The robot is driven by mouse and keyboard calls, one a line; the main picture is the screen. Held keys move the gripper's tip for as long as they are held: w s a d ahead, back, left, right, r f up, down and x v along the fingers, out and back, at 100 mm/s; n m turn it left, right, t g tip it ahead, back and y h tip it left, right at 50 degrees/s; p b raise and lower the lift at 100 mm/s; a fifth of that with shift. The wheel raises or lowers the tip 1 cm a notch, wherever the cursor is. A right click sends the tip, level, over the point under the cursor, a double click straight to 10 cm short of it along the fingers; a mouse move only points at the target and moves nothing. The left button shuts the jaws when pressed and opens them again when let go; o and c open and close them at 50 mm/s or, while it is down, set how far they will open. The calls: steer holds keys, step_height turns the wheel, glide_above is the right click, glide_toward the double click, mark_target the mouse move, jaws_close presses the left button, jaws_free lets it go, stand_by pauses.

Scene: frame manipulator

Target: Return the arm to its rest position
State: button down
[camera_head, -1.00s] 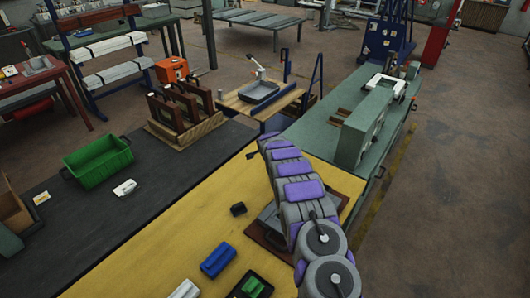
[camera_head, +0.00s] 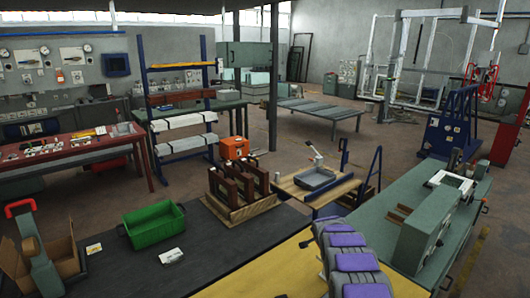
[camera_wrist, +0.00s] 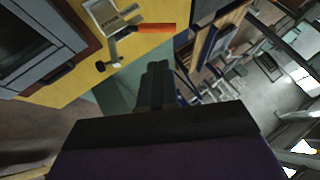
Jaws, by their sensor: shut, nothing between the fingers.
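My arm, grey with purple panels, rises over the yellow bench top (camera_head: 268,270) at the bottom right of the head view. Its end points away from the camera, and the fingers cannot be made out there. In the wrist view my gripper (camera_wrist: 158,68) shows as two dark fingers pressed together, with nothing between them. They are apart from the yellow surface and from a lever with an orange handle (camera_wrist: 157,28) at the upper left.
A green crate (camera_head: 155,226) stands on the dark bench at left. Brown wooden frames (camera_head: 238,185) stand behind it. A green bench (camera_head: 465,205) with a grey-green box (camera_head: 425,232) lies to the right of my arm. Open floor shows beyond.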

steer(key=s+a+r+n+g+b, duration=0.15)
steer(key=s+r, duration=0.25)
steer(key=s, duration=0.5)
steer(key=s+a+r+n+g+b, duration=0.15)
steer(key=s+r, duration=0.25)
steer(key=s, duration=0.5)
steer(key=s+a+r+n+g+b, duration=0.1)
steer(key=s+r+n+g+b, duration=0.15)
steer(key=s, duration=0.65)
steer(key=s+a+f+n+g+y+b, duration=0.1)
steer(key=s+a+n+g+b, duration=0.1)
steer(key=s, duration=1.8)
steer(key=s+a+f+n+g+y+b, duration=0.1)
steer(key=s+a+n, duration=0.3)
steer(key=s, duration=1.7)
steer(key=shift+s+a+g+b, duration=0.3)
steer(key=shift+g+b, duration=0.25)
steer(key=shift+g, duration=0.2)
steer(key=shift+f, duration=0.1)
